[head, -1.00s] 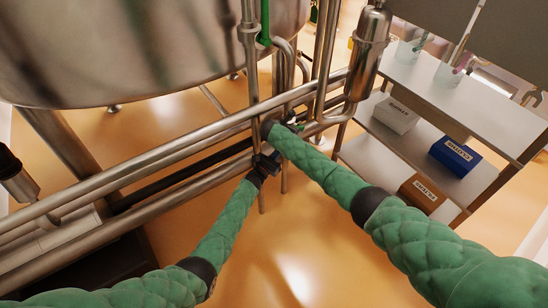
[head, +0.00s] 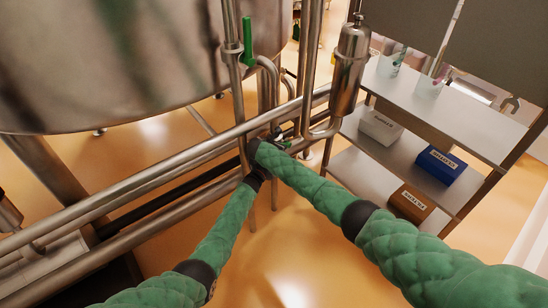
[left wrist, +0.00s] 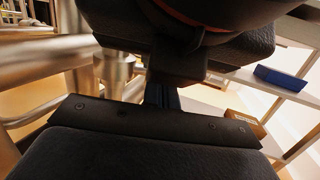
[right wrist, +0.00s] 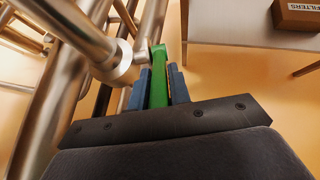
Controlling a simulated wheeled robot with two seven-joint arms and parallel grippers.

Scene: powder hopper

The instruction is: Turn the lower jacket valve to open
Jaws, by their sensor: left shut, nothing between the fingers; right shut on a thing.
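The lower jacket valve's green handle (right wrist: 158,75) points roughly away from the gripper in the right wrist view, beside a steel pipe. My right gripper (right wrist: 160,88) is shut on this handle, with a blue finger on each side. In the head view the right gripper (head: 277,139) is by the pipes, and its own arm hides most of the valve. My left gripper (head: 258,172) is just below and left of it, by the lower pipes. The left wrist view shows its fingers (left wrist: 162,94) shut and empty. A second green handle (head: 248,41) stands upright higher on the pipework.
A large steel vessel (head: 110,65) fills the upper left. Long steel rails (head: 130,176) cross below it. A steel cylinder (head: 350,66) hangs right of the vertical pipes. A shelf unit (head: 480,120) with labelled boxes stands at the right. Open floor lies below the grippers.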

